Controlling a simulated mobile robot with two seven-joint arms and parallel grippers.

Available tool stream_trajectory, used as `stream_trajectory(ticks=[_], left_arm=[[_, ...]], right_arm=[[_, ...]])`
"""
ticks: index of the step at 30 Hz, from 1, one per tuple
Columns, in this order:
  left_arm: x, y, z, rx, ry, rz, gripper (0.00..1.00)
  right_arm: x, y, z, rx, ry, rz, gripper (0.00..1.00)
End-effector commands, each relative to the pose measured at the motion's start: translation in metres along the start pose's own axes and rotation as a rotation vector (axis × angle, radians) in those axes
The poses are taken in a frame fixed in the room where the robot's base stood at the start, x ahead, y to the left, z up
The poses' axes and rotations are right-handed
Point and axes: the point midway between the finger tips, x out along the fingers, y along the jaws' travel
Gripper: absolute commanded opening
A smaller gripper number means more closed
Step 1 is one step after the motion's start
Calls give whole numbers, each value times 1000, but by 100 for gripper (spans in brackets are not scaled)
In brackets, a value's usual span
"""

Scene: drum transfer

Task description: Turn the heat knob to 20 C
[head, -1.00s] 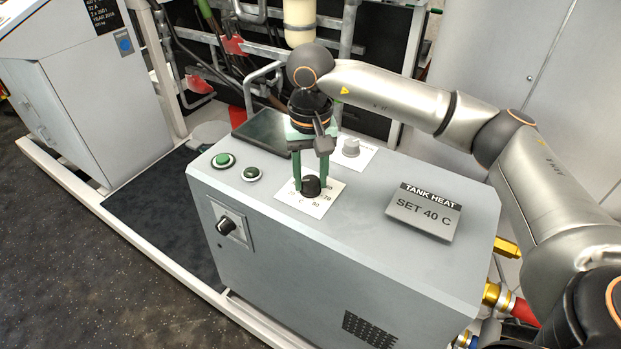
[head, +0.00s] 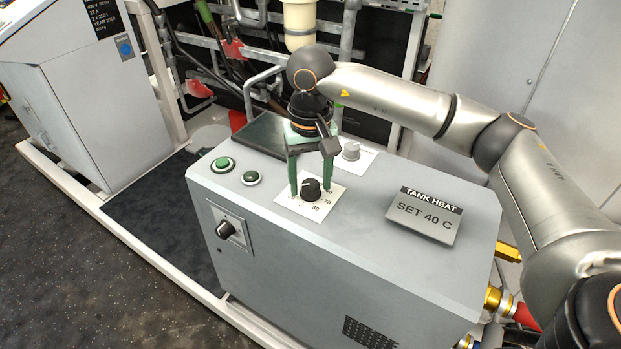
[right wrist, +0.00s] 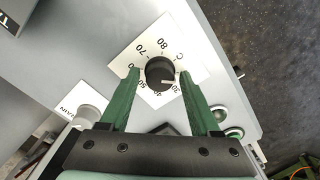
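The heat knob (head: 311,189) is black and sits on a white dial plate (head: 319,210) on top of the grey cabinet. In the right wrist view the knob (right wrist: 159,73) has a white mark on its lower right side, toward the 30; its exact reading is hard to tell. The right finger hides part of the scale. My right gripper (head: 311,191) points down with its green fingers on either side of the knob. In the right wrist view the gripper (right wrist: 160,76) is open, with gaps beside the knob. My left gripper is out of view.
A sign (head: 425,214) reads TANK HEAT SET 40 C. A grey knob (head: 351,150) stands behind the dial. Two green buttons (head: 222,164) lie to its left, and a black switch (head: 227,228) is on the cabinet front. Pipes stand behind the cabinet.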

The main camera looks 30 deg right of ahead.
Motion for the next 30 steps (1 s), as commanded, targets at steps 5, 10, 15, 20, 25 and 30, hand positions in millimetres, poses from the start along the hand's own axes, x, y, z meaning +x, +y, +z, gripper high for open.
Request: stream_trajectory(ticks=[5,10,15,20,25,30], left_arm=[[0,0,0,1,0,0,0],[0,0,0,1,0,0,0],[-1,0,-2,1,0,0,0],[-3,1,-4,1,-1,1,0],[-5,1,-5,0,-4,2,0],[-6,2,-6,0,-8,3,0]], right_arm=[[0,0,0,1,-1,0,73],[-1,0,0,1,0,0,73],[-20,0,-1,2,3,-1,73],[-55,0,-1,2,4,-2,73],[-92,0,-1,2,3,-2,73],[-116,0,0,1,1,0,73]])
